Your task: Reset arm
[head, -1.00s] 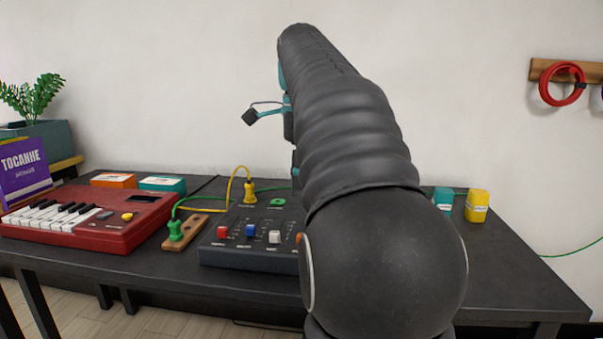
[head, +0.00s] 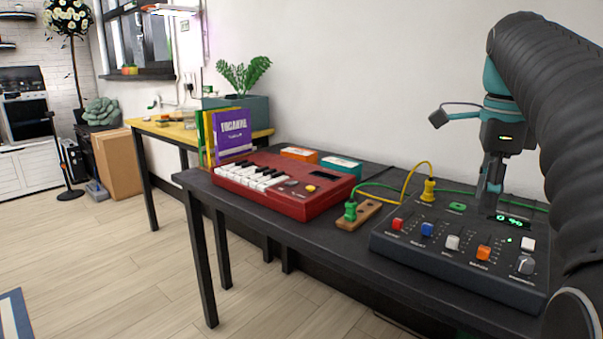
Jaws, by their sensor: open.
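My arm comes in from the right edge of the head view, and its wrist hangs down. My gripper (head: 491,190) points downward at the end of it, in front of or above the rear part of the dark mixer (head: 400,247), near the small green display (head: 511,219). It is open and I see nothing between its fingers. Whether the fingertips touch the mixer cannot be told from this view. The mixer has red, blue, white and orange slider caps and a knob.
A red keyboard (head: 290,205) stands on the dark table (head: 330,232) left of the mixer. A green plug (head: 350,212) sits in a wooden block (head: 362,214); a yellow plug (head: 429,190) is at the mixer's rear. Their cables loop nearby. Open floor (head: 120,270) lies left.

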